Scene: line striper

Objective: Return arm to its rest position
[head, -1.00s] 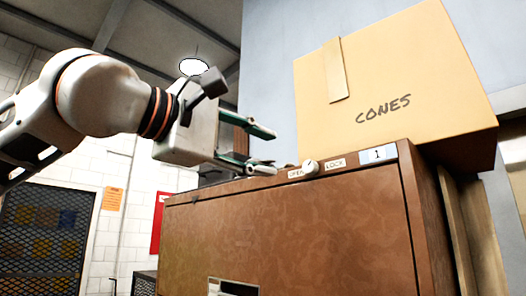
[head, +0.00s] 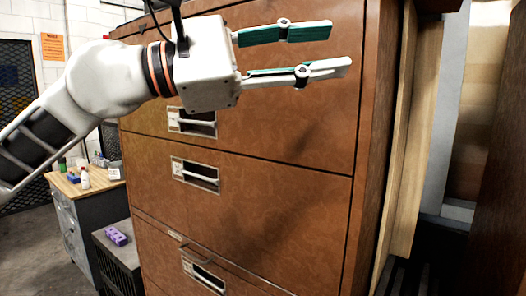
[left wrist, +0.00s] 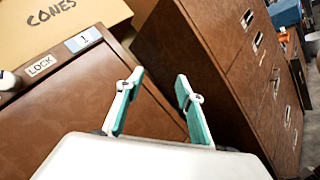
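My left arm comes in from the left in the head view. Its gripper (head: 338,47) is open and empty, its two green-and-white fingers apart in front of the upper part of a brown filing cabinet (head: 290,130). In the left wrist view the gripper (left wrist: 160,78) also shows open, with nothing between the fingers. The cabinet's top there carries a LOCK label (left wrist: 41,65), a label marked 1 (left wrist: 83,40) and part of a pale knob (left wrist: 8,82). My right gripper is not in view.
A cardboard box marked CONES (left wrist: 70,18) sits on the cabinet. A second brown cabinet (left wrist: 205,60) shows in the wrist view. A wooden-topped bench (head: 88,182) with small bottles and a purple object (head: 117,236) stand at the left. Boards (head: 400,150) lean at right.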

